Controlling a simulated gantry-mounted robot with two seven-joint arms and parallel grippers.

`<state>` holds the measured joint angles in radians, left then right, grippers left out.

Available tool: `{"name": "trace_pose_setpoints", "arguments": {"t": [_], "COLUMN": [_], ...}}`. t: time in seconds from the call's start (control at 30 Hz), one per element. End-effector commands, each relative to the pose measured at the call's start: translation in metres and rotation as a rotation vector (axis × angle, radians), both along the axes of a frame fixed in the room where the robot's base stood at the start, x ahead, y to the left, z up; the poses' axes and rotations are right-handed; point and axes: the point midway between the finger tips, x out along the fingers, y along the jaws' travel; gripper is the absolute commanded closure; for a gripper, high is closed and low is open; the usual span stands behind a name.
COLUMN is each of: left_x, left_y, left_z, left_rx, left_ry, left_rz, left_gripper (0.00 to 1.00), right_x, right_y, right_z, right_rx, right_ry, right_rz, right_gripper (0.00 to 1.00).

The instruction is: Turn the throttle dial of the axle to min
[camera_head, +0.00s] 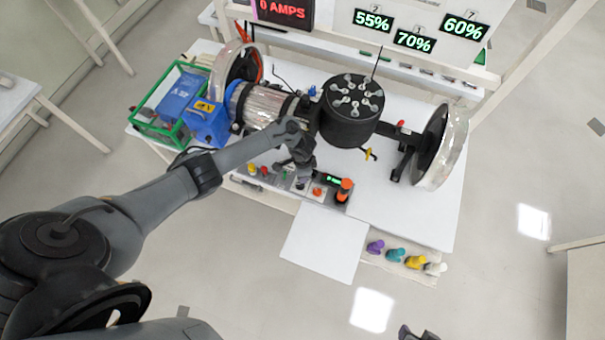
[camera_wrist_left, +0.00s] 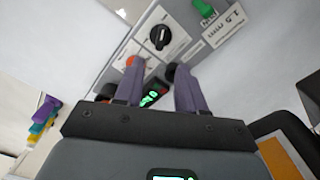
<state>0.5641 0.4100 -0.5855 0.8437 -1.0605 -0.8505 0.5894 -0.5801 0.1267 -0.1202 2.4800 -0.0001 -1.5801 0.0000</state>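The control panel (camera_head: 290,183) lies at the front of the table under the axle rig. My left gripper (camera_head: 303,172) is over the panel. In the wrist view its two fingers (camera_wrist_left: 154,76) are apart with no object held, and the dial lies beyond the tips. I cannot read the dial's setting. A dark piece, likely my right gripper (camera_head: 420,334), is cut off at the bottom edge.
An orange knob (camera_wrist_left: 133,62) and a lit green display (camera_wrist_left: 153,93) are close to my left fingers. A green switch (camera_wrist_left: 203,8) is beyond the dial. The black drum (camera_head: 352,125) rises behind the gripper.

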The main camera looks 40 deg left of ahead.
Motion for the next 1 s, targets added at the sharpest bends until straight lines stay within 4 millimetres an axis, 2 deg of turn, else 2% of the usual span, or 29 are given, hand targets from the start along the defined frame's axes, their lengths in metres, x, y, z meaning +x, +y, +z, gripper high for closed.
{"name": "trace_pose_setpoints", "arguments": {"t": [0.1,0.23,0.77,0.87,0.97,1.0], "left_x": [0.0,0.0,-0.001,-0.011,-0.036,-0.051], "left_y": [0.0,0.0,0.0,0.0,-0.003,-0.006], "left_z": [0.015,0.023,0.025,0.019,0.005,-0.003], "left_rx": [-0.002,-0.001,0.0,-0.001,-0.004,-0.008], "left_ry": [0.001,0.001,0.003,0.019,0.06,0.084], "left_rz": [-0.001,0.0,0.0,0.0,-0.002,-0.004], "left_gripper": [0.61,0.61,0.61,0.61,0.61,0.61], "right_x": [0.0,0.0,0.0,0.0,0.0,0.0], "right_y": [0.0,0.001,0.002,0.002,0.002,0.002], "right_z": [0.006,0.008,0.008,0.01,0.014,0.017], "right_rx": [0.0,0.003,0.011,0.01,0.009,0.009], "right_ry": [0.0,0.0,0.0,-0.001,0.0,0.0], "right_rz": [-0.001,-0.002,-0.007,-0.007,-0.006,-0.006], "right_gripper": [0.57,0.57,0.57,0.57,0.57,0.57]}}
